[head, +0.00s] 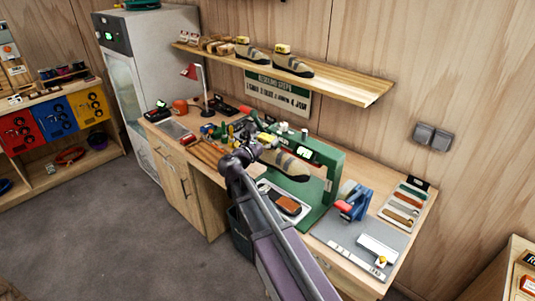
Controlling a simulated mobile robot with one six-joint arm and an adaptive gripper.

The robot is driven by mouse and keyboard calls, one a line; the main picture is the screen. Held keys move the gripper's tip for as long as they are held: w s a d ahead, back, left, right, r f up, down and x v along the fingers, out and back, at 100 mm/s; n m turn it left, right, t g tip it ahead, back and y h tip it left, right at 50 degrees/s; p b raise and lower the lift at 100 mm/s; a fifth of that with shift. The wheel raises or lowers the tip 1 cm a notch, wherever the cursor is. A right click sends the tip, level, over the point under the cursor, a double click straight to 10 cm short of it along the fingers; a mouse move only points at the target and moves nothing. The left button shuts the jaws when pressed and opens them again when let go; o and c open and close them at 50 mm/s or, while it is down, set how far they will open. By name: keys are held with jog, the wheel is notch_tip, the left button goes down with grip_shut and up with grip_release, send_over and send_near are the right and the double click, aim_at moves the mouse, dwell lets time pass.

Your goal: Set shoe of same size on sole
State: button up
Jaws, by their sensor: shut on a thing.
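My gripper (260,150) is shut on a beige and dark striped climbing shoe (287,163) with a yellow piece near its heel end. The shoe is held up in front of the green press (326,185), above the press's pale base plate. On that plate lies a sole (287,204), brown-orange with a dark edge, below the shoe and apart from it. My arm hides part of the plate. Two similar shoes, a nearer one (293,66) and a farther one (250,55), stand on the wall shelf with yellow pieces on top. Size marks are too small to read.
The wooden workbench (405,262) carries a blue and red device (353,203), a grey mat with a white box (378,247), and a sample board (405,205). Hand tools and a red lamp (192,72) crowd its left part. The shelf (350,88) overhangs the back.

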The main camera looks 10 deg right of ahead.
dwell(0.3)
jog(key=w+d+f+m+g+h+b, duration=0.1)
jog(key=w+f+b, duration=0.3)
jog(key=f+b, duration=0.6)
jog(key=shift+w+f+g, duration=0.25)
jog(key=shift+w+g, duration=0.05)
jog(key=shift+f+b, duration=0.15)
jog(key=shift+b, duration=0.25)
notch_tip(320, 180, down, 8)
jog(key=b, duration=0.8)
dwell(0.3)
jog(key=shift+f, duration=0.2)
dwell(1.4)
dwell(0.4)
jog(key=o, duration=1)
jog(key=shift+s+a, duration=0.1)
jog(key=shift+a, duration=0.05)
